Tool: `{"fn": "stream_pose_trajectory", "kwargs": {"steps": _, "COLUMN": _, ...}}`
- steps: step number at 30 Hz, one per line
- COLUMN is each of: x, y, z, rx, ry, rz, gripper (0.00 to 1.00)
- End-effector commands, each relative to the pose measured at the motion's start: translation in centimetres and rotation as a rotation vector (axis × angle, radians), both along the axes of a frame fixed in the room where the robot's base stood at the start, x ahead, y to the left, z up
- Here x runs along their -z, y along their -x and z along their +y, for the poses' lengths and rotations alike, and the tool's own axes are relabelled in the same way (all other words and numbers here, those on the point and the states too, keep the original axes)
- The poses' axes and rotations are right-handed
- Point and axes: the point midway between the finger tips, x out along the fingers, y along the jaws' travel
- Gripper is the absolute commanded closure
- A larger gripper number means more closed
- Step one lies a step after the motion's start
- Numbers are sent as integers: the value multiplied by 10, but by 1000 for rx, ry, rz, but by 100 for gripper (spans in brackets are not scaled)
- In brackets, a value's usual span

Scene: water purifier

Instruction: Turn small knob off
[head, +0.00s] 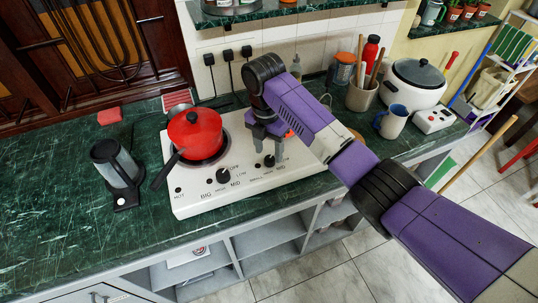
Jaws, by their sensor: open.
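The white two-burner cooktop (200,204) sits on the green counter with black knobs along its front. The small knob (269,161) is the right one, at the front edge. My gripper (268,154) points down at this knob, fingers apart, one on each side of it. I cannot tell whether the fingers touch it. The knob's pointer setting is too small to read. The big knob (222,176) is to its left, clear of my gripper. My gripper and arm hide most of the small burner; an orange-red patch (290,133) shows beside the gripper.
A red pot (195,131) with a dark handle stands on the left burner. A dark kettle-like jug (116,163) stands further left. A blue mug (394,121), a utensil crock (360,97) and a white rice cooker (413,84) stand right, behind my arm. The left front counter is clear.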

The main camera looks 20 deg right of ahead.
Motion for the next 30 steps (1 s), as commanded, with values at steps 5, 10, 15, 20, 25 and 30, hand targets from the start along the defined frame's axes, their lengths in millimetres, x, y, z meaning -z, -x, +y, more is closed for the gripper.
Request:
{"fn": "stream_pose_trajectory", "kwargs": {"steps": 5, "x": -29, "y": -2, "z": 1, "rx": -2, "ry": 0, "rz": -4, "gripper": 48}}
{"fn": "stream_pose_trajectory", "kwargs": {"steps": 10, "x": -47, "y": -3, "z": 2, "rx": -1, "ry": 0, "rz": -1, "gripper": 48}}
{"fn": "stream_pose_trajectory", "kwargs": {"steps": 15, "x": -52, "y": -2, "z": 2, "rx": -1, "ry": 0, "rz": 0, "gripper": 48}}
{"fn": "stream_pose_trajectory", "kwargs": {"steps": 20, "x": -52, "y": -2, "z": 2, "rx": -1, "ry": 0, "rz": 0, "gripper": 48}}
{"fn": "stream_pose_trajectory", "kwargs": {"steps": 25, "x": -51, "y": -2, "z": 2, "rx": -1, "ry": 0, "rz": 0, "gripper": 48}}
{"fn": "stream_pose_trajectory", "kwargs": {"steps": 30, "x": -51, "y": -4, "z": 2, "rx": 37, "ry": -1, "rz": -8, "gripper": 48}}
